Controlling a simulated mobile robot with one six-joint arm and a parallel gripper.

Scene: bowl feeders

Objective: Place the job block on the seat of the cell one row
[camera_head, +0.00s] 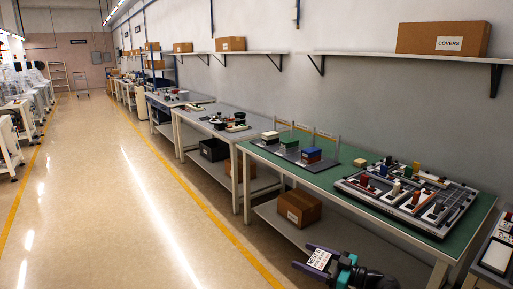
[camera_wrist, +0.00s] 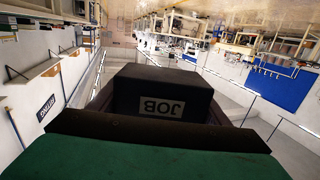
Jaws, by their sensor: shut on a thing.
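The job block (camera_wrist: 160,95) is a dark block with a white label reading JOB, upside down in the wrist view. It sits between the fingers of my gripper (camera_head: 308,257), which is shut on it. In the head view the block's pale labelled face (camera_head: 319,260) shows between the purple fingers, low in the picture, in front of the green-topped table (camera_head: 352,147). The block is held in the air, clear of the table. I cannot tell which place is the seat of the cell one row; no such label is readable.
A grey tray (camera_head: 349,187) with several coloured pieces covers the green table's right part. A grey plate (camera_head: 282,154) with stacked blocks and thin posts stands at its left. A cardboard box (camera_head: 299,207) sits on the lower shelf. The aisle floor (camera_head: 130,200) at left is clear.

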